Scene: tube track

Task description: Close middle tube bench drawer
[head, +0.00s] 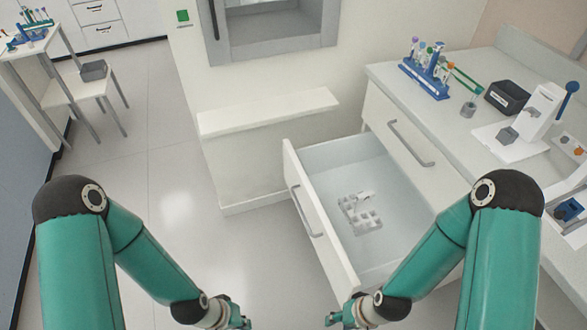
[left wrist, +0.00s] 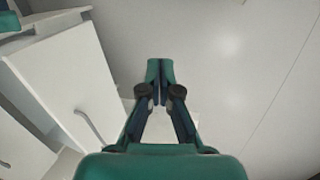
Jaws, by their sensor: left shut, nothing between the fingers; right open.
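A white bench drawer (head: 325,232) stands pulled out from the tube bench (head: 384,92) in the head view. Its front faces left and carries a grey bar handle (head: 304,208). A small white gridded rack (head: 361,222) lies inside. My left gripper (head: 240,322) is low in front of the drawer, apart from it and partly cut off by the frame's bottom edge. In the left wrist view the left gripper (left wrist: 160,66) is shut and empty, with a white front and handle (left wrist: 90,128) to its left. My right gripper (head: 336,315) is open near the drawer's near corner.
A closed front with a handle (head: 410,143) is beside the open drawer. The bench top holds a blue tube rack (head: 426,78), a black box (head: 507,97) and a white device (head: 541,112). A white ledge (head: 268,112) is behind the drawer. The floor left of the drawer is clear.

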